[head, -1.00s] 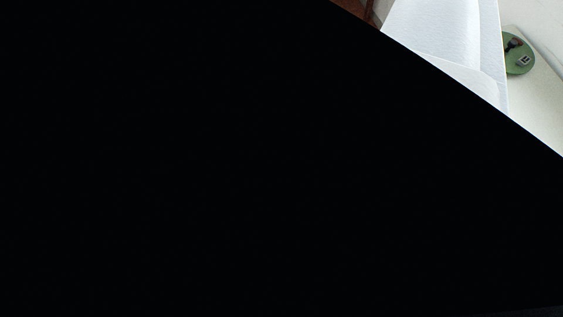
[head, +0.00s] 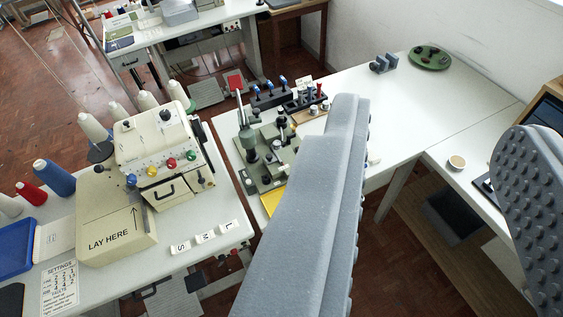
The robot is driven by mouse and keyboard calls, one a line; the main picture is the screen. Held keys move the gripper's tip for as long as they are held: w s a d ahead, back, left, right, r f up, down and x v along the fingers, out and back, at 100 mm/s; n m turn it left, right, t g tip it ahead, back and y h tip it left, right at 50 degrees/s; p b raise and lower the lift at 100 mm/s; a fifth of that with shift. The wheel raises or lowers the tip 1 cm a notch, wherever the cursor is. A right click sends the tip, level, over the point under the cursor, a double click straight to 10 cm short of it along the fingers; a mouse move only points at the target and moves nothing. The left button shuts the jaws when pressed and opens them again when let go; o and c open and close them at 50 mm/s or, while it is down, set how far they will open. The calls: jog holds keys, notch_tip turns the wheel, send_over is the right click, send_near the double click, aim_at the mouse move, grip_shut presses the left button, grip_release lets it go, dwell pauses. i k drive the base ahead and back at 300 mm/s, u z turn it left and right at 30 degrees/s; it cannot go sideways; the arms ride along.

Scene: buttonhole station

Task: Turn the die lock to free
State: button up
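A grey-green press-like machine (head: 249,142) stands on the white table left of my gripper. I cannot pick out the die lock on it for certain at this size. My gripper (head: 437,122) is open and empty. Its two grey fingers are far apart, and the right one shows a studded pad. The left finger hides part of the table just right of the machine. No finger appears to touch anything.
A cream sewing machine (head: 158,141) with thread cones stands on the left table, beside a "LAY HERE" box (head: 117,231). Racks of blue- and red-topped tools (head: 283,94) stand behind the press. A green round tray (head: 428,57) lies far right. The white tabletop (head: 390,108) has free room.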

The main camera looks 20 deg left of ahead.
aim_at(290, 136)
jog(key=u, duration=0.45)
jog(key=i, duration=0.95)
jog(key=u, duration=2.15)
jog(key=k, duration=0.7)
jog(key=z, duration=0.85)
